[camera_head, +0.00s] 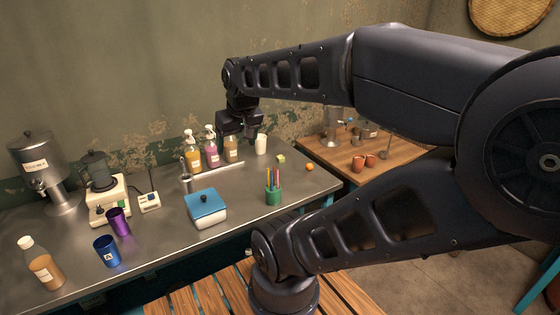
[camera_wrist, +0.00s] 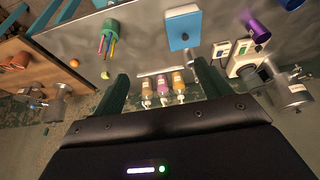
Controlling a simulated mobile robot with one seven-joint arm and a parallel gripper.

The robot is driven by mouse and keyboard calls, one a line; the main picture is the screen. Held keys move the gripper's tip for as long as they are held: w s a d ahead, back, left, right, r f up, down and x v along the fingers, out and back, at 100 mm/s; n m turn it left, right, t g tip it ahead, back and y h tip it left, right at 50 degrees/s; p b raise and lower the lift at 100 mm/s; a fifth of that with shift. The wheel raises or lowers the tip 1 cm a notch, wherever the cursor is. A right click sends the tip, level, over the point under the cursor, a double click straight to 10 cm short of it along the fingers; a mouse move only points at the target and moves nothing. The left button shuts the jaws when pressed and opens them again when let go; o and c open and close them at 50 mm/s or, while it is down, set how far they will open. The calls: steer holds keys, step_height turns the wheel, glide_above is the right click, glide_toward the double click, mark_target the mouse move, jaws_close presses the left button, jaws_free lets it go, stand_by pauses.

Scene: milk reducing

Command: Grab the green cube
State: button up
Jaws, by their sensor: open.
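The green cube (camera_head: 281,158) is small and yellow-green and rests on the metal counter, right of the white cup (camera_head: 261,144) and behind the pen holder. In the wrist view the green cube (camera_wrist: 104,75) shows small, just outside the left finger. My gripper (camera_head: 238,134) hangs above the back of the counter near the pump bottles, left of the cube and higher. In the wrist view my gripper (camera_wrist: 163,80) has its two fingers wide apart with nothing held between them.
Pump bottles (camera_head: 212,148) stand at the back of the counter (camera_head: 240,213). A green pen holder (camera_head: 273,190) and an orange ball (camera_head: 309,168) are near the cube. A blue-lidded box (camera_head: 206,205) stands further left. A wooden table (camera_head: 345,155) with cups is at the right.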

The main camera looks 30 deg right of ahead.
steer(key=c, duration=0.4)
steer(key=shift+c, duration=0.2)
steer(key=w+d+m+g, duration=0.1)
steer(key=w+d+m, duration=0.45)
steer(key=w, duration=0.65)
steer(key=m+g+h, duration=0.4)
steer(key=m+h, duration=0.1)
steer(key=m, duration=0.8)
glide_above(280, 157)
steer(key=a, duration=0.4)
step_height(280, 157, down, 24)
steer(key=shift+y, duration=0.3)
steer(key=shift+w+x, duration=0.2)
steer(key=shift+x, duration=2.35)
steer(key=shift+w+x, duration=0.2)
steer(key=shift+x, duration=2.4)
